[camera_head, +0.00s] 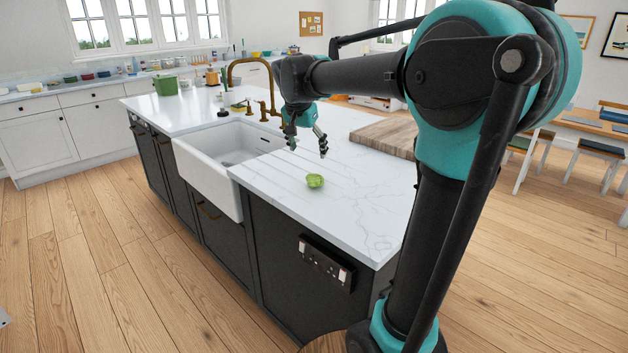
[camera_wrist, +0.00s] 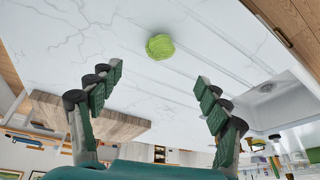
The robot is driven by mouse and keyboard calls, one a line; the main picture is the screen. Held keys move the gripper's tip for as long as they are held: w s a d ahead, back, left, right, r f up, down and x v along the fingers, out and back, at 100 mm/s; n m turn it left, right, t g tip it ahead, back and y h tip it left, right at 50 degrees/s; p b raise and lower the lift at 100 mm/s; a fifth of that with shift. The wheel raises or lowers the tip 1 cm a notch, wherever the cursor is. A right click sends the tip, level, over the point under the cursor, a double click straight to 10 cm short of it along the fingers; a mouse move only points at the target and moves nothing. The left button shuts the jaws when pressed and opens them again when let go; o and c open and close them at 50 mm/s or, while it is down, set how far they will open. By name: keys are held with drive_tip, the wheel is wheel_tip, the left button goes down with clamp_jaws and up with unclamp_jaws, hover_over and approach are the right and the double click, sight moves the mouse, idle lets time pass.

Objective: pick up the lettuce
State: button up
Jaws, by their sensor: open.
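The lettuce (camera_head: 315,181) is a small green head lying on the white marble countertop (camera_head: 350,215), near its front edge and to the right of the sink. It also shows in the wrist view (camera_wrist: 160,46), past the fingertips and roughly centred between them. My gripper (camera_head: 308,147) is above the counter, behind the lettuce and a little to its left in the head view. In the wrist view my gripper (camera_wrist: 165,82) has its two fingers spread wide with nothing between them. The lettuce is in full view and apart from the fingers.
A white sink (camera_head: 225,155) with a brass faucet (camera_head: 250,80) is left of the lettuce. A wooden board (camera_head: 388,134) lies on the counter to the right, behind it. A green container (camera_head: 166,85) stands at the far left. The counter around the lettuce is clear.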

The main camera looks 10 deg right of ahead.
sight(314, 176)
drive_tip(key=x, duration=1.3)
drive_tip(key=shift+w+d+f, duration=0.15)
drive_tip(key=shift+f, duration=0.15)
drive_tip(key=c, duration=1.1)
